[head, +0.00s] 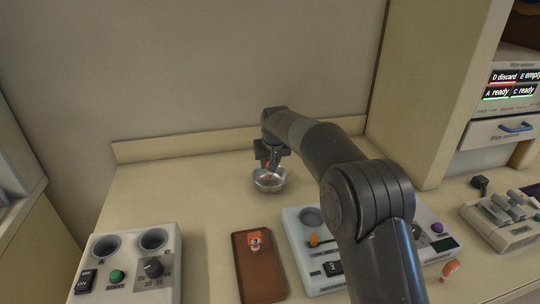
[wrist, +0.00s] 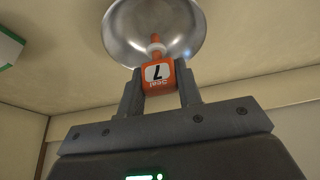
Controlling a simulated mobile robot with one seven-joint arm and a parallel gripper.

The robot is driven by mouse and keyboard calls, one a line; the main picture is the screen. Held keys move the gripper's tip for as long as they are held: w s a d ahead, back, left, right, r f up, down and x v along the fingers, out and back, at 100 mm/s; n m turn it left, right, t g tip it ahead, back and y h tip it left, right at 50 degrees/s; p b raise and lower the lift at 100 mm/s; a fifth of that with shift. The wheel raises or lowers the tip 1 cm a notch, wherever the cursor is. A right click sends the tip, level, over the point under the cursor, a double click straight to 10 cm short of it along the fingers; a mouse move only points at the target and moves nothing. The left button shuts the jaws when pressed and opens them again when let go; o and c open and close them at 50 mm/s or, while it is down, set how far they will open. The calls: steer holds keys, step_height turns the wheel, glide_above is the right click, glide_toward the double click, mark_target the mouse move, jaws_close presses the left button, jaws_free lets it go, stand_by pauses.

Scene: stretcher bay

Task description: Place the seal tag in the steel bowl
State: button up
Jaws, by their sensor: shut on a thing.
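In the head view my gripper (head: 268,164) is right over the steel bowl (head: 270,186) at the back of the counter. I cannot tell whether the tag touches the bowl.
A brown tray (head: 258,278) holds another orange tag (head: 254,240). A control box (head: 130,285) stands front left, and a pale device (head: 305,260) is partly behind my arm. Another orange piece (head: 450,271) lies at right. The counter left of the bowl is clear.

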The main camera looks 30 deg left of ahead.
steer(key=shift+f, duration=0.35)
steer(key=o, duration=1)
steer(key=shift+r, duration=3.5)
steer(key=shift+d, duration=0.1)
